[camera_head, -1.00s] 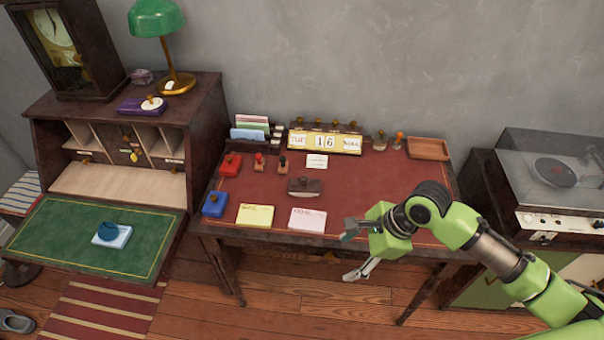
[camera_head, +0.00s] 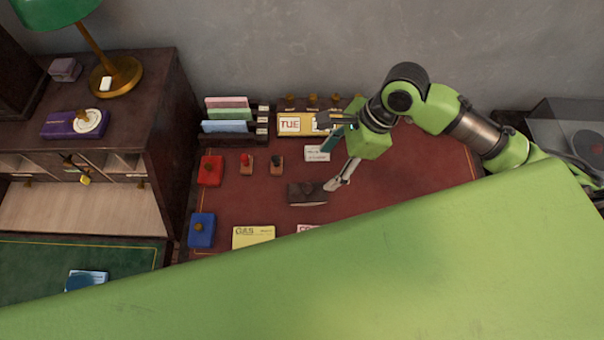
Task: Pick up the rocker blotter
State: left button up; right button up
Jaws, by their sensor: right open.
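The rocker blotter (camera_head: 305,195), a dark brown block with a small knob on top, lies on the red desk top near its middle. My right gripper (camera_head: 329,153) is over the desk with its two fingers spread wide and nothing between them. Its lower fingertip is at the blotter's right end in the picture; I cannot tell whether it touches. Its upper finger is in front of the yellow calendar (camera_head: 294,125). My left gripper is not in view.
Stamps (camera_head: 277,164), a red box (camera_head: 210,171), a blue box (camera_head: 202,231) and a yellow pad (camera_head: 253,236) stand around the blotter. A card rack (camera_head: 228,127) is at the back. The desk's right part (camera_head: 430,170) looks bare. A large green part of mine hides the front.

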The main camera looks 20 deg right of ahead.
aim_at(310, 189)
jog(key=x, duration=0.4)
jog(key=shift+s+a+f, duration=0.2)
jog(key=shift+s+f, duration=0.05)
jog(key=shift+f, duration=0.05)
jog(key=x, duration=0.4)
jog(key=shift+w+d, duration=0.1)
jog(key=shift+f, duration=0.25)
jog(key=p+x, duration=0.1)
jog(key=x, duration=0.2)
jog(key=shift+f, duration=0.75)
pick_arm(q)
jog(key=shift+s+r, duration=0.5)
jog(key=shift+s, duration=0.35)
pick_arm(e)
jog(key=shift+r, duration=0.1)
jog(key=c, duration=1.4)
